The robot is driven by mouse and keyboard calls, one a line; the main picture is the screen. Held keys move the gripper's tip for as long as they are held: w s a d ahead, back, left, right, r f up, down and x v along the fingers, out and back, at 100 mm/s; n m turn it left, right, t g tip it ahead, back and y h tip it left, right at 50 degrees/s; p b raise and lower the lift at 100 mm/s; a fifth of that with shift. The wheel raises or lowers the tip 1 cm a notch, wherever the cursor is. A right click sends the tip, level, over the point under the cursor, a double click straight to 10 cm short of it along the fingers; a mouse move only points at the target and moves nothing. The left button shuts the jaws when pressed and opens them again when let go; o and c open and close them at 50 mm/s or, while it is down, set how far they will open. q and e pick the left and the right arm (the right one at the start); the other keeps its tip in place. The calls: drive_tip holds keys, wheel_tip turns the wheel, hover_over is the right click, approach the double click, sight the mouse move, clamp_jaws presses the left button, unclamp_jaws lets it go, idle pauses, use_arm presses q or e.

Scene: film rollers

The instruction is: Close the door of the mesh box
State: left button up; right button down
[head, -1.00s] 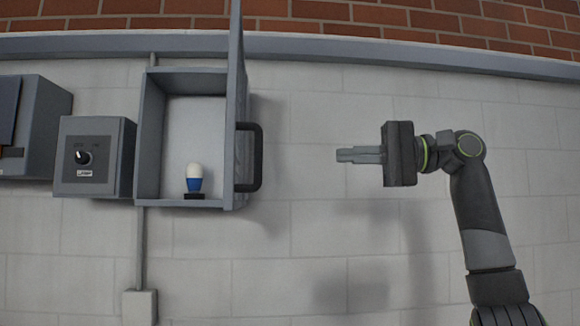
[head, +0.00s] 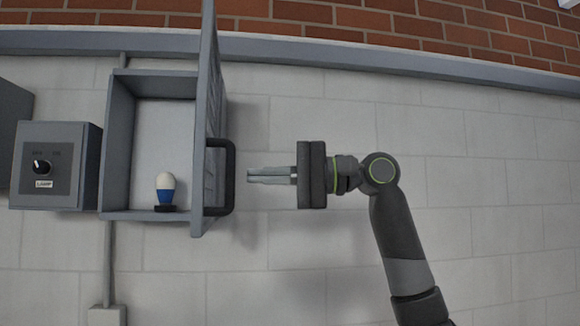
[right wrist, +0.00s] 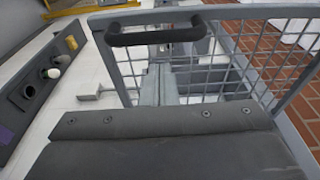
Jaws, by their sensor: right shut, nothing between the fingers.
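The mesh box (head: 118,150) is a grey open-fronted box on the white block wall, left of centre in the head view. Its door (head: 206,120) stands open, sticking out from the box's right side and seen nearly edge-on. A dark handle (head: 231,178) is on the door's right face. In the right wrist view the door's mesh (right wrist: 235,50) and its handle (right wrist: 155,35) show ahead of the fingers. My right gripper (head: 250,175) is shut and empty, its fingertips pointing left, close to the handle. I cannot tell whether they touch it. My left gripper is not in view.
A white and blue egg-shaped item (head: 165,189) stands inside the box. A grey control box with a knob (head: 42,166) is at its left. A brick band (head: 400,25) runs above a grey ledge. The wall right of the door is clear.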

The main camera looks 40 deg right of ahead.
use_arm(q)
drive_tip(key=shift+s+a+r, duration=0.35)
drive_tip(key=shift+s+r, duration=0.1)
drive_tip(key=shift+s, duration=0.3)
use_arm(e)
drive_tip(key=shift+s+a, duration=0.25)
drive_tip(key=shift+a, duration=0.75)
use_arm(q)
drive_tip(key=shift+p, duration=0.3)
